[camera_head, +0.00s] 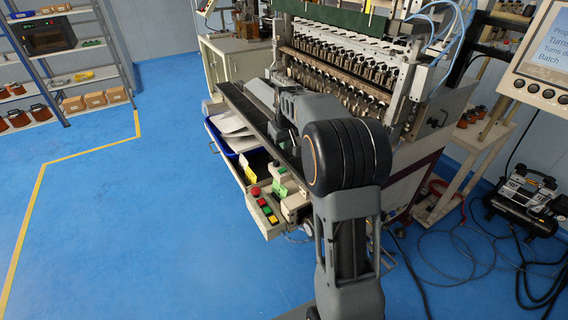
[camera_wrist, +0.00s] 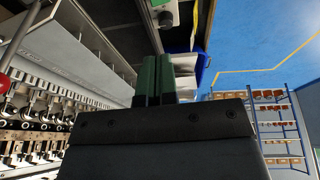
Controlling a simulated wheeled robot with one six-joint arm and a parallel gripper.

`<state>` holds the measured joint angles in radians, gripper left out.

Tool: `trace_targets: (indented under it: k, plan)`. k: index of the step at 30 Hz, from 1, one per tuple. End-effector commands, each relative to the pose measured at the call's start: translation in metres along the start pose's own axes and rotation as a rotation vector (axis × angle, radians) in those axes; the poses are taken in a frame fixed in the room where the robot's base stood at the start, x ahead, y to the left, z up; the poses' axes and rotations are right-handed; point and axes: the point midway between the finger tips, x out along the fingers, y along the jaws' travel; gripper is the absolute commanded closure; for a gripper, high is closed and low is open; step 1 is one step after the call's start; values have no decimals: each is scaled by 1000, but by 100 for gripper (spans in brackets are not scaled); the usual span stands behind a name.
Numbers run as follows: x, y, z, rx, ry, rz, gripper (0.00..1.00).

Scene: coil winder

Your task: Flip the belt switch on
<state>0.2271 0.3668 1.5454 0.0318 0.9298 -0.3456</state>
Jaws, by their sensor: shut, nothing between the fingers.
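My gripper (camera_wrist: 165,78) shows in the wrist view as two dark green fingers held together, with nothing between them. Ahead of the fingertips, at the top edge, is a small pale box with a round knob (camera_wrist: 165,17), apart from the fingers. In the head view a small pale switch box (camera_head: 277,169) sits at the front end of the coil winder's dark belt (camera_head: 250,118). I cannot tell for sure that it is the belt switch, or which way it is set. My arm hides part of this area, and the fingertips are not clear there.
A control box (camera_head: 266,211) with red, yellow and green buttons stands at the winder's front corner. A blue bin (camera_head: 240,143) with pale sheets lies beside the belt. The winder's row of heads (camera_head: 335,62) is behind my arm. Blue floor (camera_head: 150,200) is clear at left.

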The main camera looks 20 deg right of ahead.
Motion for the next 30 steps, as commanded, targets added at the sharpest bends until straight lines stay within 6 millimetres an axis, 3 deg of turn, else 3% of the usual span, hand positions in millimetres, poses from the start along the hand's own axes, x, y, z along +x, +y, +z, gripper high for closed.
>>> trace_targets:
  k: [9, 15, 21, 30]
  plan:
    - [60, 0, 1, 0, -6, -2, 100]
    - [91, 1, 4, 1, -4, -2, 100]
    - [110, 4, 10, 1, -3, -2, 100]
    - [118, 5, 12, 0, -1, -1, 100]
